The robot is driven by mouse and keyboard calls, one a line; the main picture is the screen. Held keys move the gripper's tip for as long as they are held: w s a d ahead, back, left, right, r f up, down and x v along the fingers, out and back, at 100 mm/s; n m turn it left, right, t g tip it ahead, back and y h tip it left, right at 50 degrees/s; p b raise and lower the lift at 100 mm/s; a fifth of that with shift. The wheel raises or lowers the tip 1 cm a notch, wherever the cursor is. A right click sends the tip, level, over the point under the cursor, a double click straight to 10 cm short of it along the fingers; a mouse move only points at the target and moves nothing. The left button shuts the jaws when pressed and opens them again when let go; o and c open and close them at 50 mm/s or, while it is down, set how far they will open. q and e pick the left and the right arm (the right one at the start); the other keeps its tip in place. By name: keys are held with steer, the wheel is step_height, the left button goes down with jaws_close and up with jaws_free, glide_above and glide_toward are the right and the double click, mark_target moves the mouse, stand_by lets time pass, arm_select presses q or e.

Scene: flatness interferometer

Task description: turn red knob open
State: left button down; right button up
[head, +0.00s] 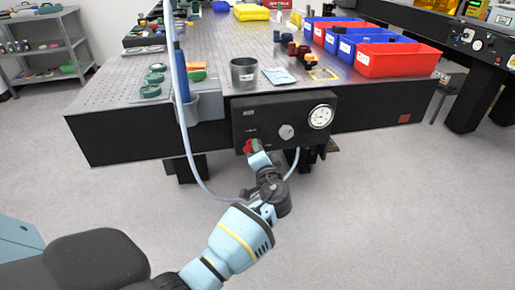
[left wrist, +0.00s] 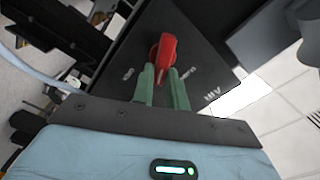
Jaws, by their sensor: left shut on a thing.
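The red knob (head: 252,146) is on the front of a black control panel (head: 270,112) fixed to the table's front edge. In the left wrist view the red knob (left wrist: 166,52) shows a lever-shaped handle over a round base. My left gripper (head: 255,152) reaches up to the panel. In the left wrist view its two green fingers (left wrist: 163,85) are shut on the lower part of the knob's handle. The fingers cover part of the knob and of the panel lettering. My right gripper is in neither view.
A pressure gauge (head: 320,117) and a silver knob (head: 286,132) sit on the panel to the right. A pale hose (head: 190,160) loops below the panel. The floor in front is clear.

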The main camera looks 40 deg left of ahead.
arm_select(q)
steer(key=m, duration=0.1)
steer(key=m+p, duration=0.1)
steer(key=m, duration=0.3)
steer(key=shift+d+f, duration=0.1)
steer(key=shift+f, duration=0.25)
steer(key=shift+m, duration=0.4)
steer(key=c, duration=1.4)
jaws_free()
